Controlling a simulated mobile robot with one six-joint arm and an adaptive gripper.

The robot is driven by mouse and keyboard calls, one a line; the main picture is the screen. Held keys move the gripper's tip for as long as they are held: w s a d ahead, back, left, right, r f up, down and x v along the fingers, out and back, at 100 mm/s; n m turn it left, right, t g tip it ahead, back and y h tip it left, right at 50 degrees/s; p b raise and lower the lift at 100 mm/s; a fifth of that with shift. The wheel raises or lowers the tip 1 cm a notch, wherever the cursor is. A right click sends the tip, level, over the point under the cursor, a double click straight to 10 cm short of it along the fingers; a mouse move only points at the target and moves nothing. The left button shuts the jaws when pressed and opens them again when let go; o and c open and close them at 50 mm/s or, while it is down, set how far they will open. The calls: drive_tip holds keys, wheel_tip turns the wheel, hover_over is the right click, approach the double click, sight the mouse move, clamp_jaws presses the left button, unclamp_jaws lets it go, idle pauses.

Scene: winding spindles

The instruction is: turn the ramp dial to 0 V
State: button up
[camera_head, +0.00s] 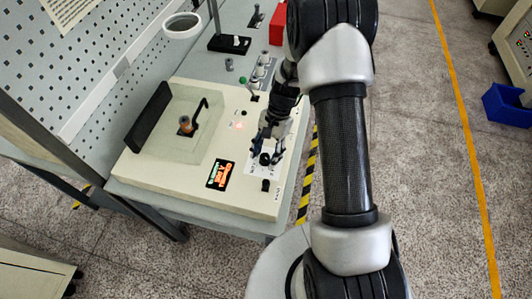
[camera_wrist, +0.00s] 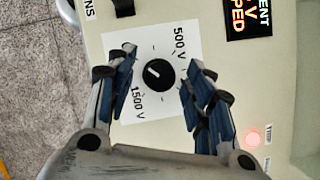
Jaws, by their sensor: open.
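The ramp dial (camera_wrist: 160,75) is a round black knob on a white label card (camera_wrist: 118,42), with 500 V and 1500 V printed beside it. Its short white pointer line lies on the left half of the knob, slanting, in the wrist view; I cannot read the exact value. The dial also shows in the head view (camera_head: 265,159), just by the fingers. My gripper (camera_wrist: 159,57) is open, with one finger on each side of the dial and a gap visible on both sides. In the head view my gripper (camera_head: 268,145) hangs over the right part of the panel.
A lit orange display (camera_head: 221,174) is left of the dial, and a glowing red lamp (camera_wrist: 253,139) is on the panel. Another black knob (camera_head: 265,185) sits near the front edge. A spindle (camera_head: 185,124) stands under a clear cover. A red box (camera_head: 279,31) is behind.

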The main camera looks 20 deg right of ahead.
drive_tip(key=v, duration=1.2)
drive_tip(key=shift+s, duration=0.1)
drive_tip(key=s+a+r+n+t+h+b, duration=0.25)
drive_tip(key=s+r+n+b, duration=0.2)
drive_tip(key=s+r, duration=0.5)
drive_tip(key=s+r+n+t+b, duration=0.1)
drive_tip(key=s+n+t, duration=0.1)
drive_tip(key=s, duration=0.4)
drive_tip(key=s+a+r+n+t+h+b, duration=0.1)
drive_tip(key=s+n+t+b, duration=0.1)
drive_tip(key=s, duration=0.5)
drive_tip(key=shift+a+r+n+t, duration=0.35)
drive_tip(key=shift+n+t, duration=0.2)
drive_tip(key=shift+n, duration=0.5)
drive_tip(key=shift+c, duration=0.4)
